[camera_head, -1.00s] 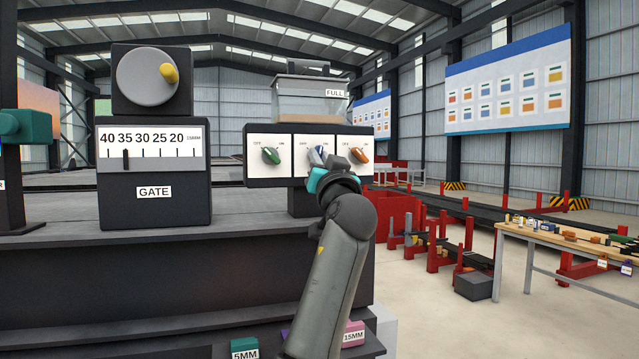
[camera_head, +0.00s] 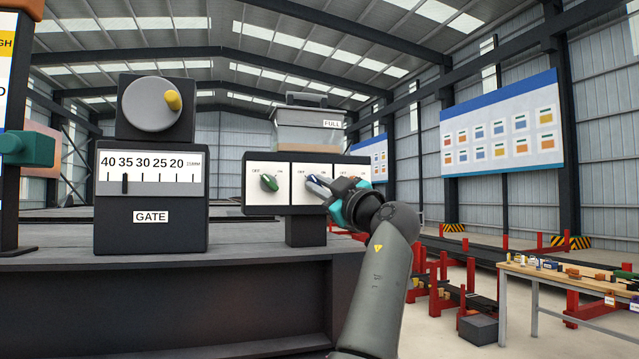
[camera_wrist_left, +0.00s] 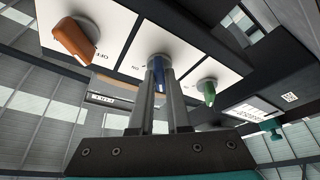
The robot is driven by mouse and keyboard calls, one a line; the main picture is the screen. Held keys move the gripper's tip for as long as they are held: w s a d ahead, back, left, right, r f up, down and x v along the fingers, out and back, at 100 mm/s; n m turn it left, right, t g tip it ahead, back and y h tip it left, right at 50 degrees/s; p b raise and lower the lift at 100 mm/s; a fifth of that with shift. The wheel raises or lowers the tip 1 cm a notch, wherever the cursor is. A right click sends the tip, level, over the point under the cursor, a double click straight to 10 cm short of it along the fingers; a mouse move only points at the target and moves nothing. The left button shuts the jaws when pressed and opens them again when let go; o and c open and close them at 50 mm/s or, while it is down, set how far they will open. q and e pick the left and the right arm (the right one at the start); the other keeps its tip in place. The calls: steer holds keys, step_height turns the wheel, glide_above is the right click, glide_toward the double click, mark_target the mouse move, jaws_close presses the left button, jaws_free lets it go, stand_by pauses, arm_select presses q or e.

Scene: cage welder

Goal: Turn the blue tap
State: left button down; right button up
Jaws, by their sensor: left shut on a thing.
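The blue tap (camera_head: 313,183) is the middle one of three on a dark panel with white plates (camera_head: 297,168). It also shows in the left wrist view (camera_wrist_left: 158,72), between my two fingers. My left gripper (camera_head: 323,184) is shut on the blue tap, and its teal body lies to the lower right of it. The green tap (camera_head: 269,182) is to the left on the panel. The orange tap (camera_wrist_left: 76,42) is in plain sight in the left wrist view; in the head view my gripper mostly hides it. My right gripper is not in view.
A gate box (camera_head: 151,216) with a scale and a grey dial (camera_head: 152,108) stands left of the panel. A clear hopper marked FULL (camera_head: 308,130) sits above the panel. A wooden table (camera_head: 570,280) with small parts stands far right.

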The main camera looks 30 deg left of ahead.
arm_select(q)
steer(key=shift+n+p, duration=0.3)
steer(key=shift+n, duration=0.5)
steer(key=shift+n+g, duration=0.3)
steer(key=shift+g, duration=0.1)
steer(key=c, duration=0.9)
jaws_free()
steer(key=b+v, duration=0.3)
steer(key=v, duration=1.2)
steer(key=shift+s+d+r+b, duration=0.1)
steer(key=shift+d+b, duration=0.05)
steer(key=shift+b, duration=0.15)
